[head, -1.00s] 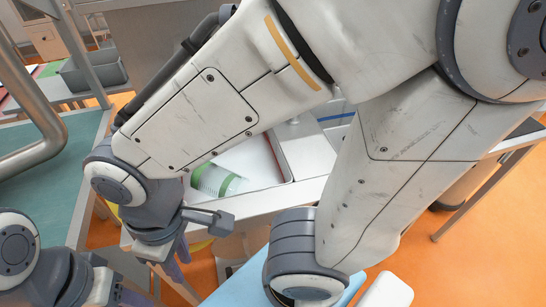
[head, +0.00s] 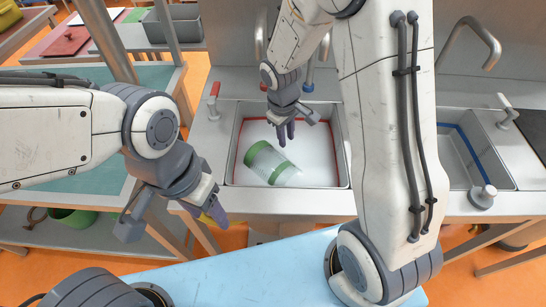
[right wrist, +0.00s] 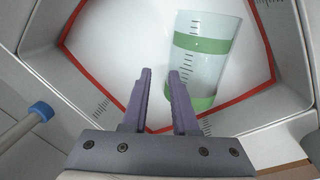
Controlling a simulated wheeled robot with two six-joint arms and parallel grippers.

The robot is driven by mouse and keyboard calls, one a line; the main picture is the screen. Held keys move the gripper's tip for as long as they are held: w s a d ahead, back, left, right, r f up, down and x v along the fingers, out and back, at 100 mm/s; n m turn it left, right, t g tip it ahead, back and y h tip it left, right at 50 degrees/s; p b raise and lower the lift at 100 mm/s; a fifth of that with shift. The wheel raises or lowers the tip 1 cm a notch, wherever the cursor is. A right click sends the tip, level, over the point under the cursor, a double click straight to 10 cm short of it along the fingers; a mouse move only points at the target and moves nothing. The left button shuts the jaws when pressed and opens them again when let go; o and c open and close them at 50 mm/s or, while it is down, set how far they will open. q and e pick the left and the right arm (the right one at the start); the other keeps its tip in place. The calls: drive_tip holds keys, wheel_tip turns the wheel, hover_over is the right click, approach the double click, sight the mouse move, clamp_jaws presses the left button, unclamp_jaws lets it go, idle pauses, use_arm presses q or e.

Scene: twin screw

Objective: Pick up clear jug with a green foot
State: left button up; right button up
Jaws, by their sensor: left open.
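The clear jug (head: 268,166) with green bands and dark measuring marks is in the left sink basin, seemingly lying on its side. In the right wrist view, the jug (right wrist: 206,68) is right of the fingers, with one green band near its upper end and green at its lower end. My right gripper (head: 285,134) is over the basin, just beyond the jug. In the right wrist view, its purple fingers (right wrist: 160,78) are apart with nothing between them. My left gripper (head: 172,215) is open and empty, left of the basin and in front of the counter.
The jug's basin (head: 231,166) has a red line around its inner wall. A red-topped tap (head: 213,100) stands at its left edge. A second basin with a blue line (head: 466,143) is to the right. A blue surface (head: 225,278) lies in front.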

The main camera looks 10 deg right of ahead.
hover_over(293, 160)
drive_tip(key=a, duration=0.1)
wheel_tip(293, 160, down, 6)
drive_tip(key=shift+w, duration=0.15)
drive_tip(key=f, duration=0.3)
drive_tip(key=f+b, duration=0.1)
drive_tip(key=f, duration=0.1)
drive_tip(key=shift+s+d+f, duration=0.2)
drive_tip(key=shift+d+f, duration=0.15)
clamp_jaws()
